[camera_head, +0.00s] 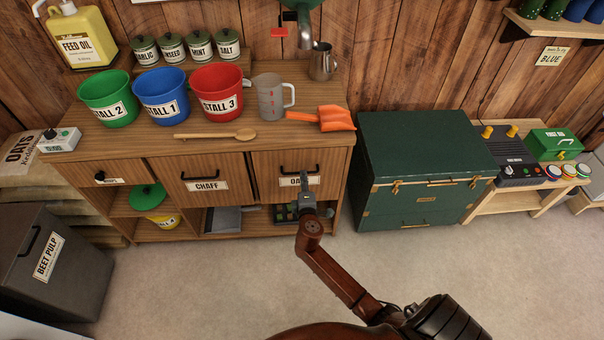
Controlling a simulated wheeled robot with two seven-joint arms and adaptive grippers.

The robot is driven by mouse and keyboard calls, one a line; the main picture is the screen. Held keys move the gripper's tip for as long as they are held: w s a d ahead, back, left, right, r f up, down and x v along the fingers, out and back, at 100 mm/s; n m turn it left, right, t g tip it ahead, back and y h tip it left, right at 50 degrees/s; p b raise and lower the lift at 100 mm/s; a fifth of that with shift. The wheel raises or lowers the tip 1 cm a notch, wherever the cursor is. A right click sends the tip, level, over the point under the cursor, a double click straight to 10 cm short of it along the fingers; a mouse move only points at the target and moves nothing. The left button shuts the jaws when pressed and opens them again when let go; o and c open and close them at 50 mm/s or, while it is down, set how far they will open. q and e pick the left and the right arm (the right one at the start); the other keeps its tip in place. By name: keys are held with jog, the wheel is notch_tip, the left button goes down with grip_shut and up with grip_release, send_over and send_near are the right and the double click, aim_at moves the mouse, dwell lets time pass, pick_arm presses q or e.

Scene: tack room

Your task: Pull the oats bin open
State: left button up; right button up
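The oats bin (270,186) is the right one in the row of bin fronts in the wooden cabinet. Its front looks level with the chaff bin beside it, so it appears closed. Its dark bar handle (299,169) shows above the "OATS" label (292,181), which is partly covered. My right gripper (305,183) is at the oats front, just below the handle and over the label's right part. Whether it touches the handle, and whether its fingers are open or shut, I cannot tell. My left gripper is not in view.
The chaff bin (188,188) is to the left of the oats bin. Buckets (221,107), a jug (269,100) and an orange scoop (333,119) stand on the cabinet top. A green trunk (415,207) stands close on the right. The floor (200,290) in front is clear.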

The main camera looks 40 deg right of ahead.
jog(key=shift+b+x, duration=0.35)
jog(key=shift+x, duration=1.6)
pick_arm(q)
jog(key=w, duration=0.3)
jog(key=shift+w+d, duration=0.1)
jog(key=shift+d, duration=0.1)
pick_arm(e)
jog(key=shift+c, duration=0.4)
grip_shut()
jog(key=shift+s+a+f, duration=0.1)
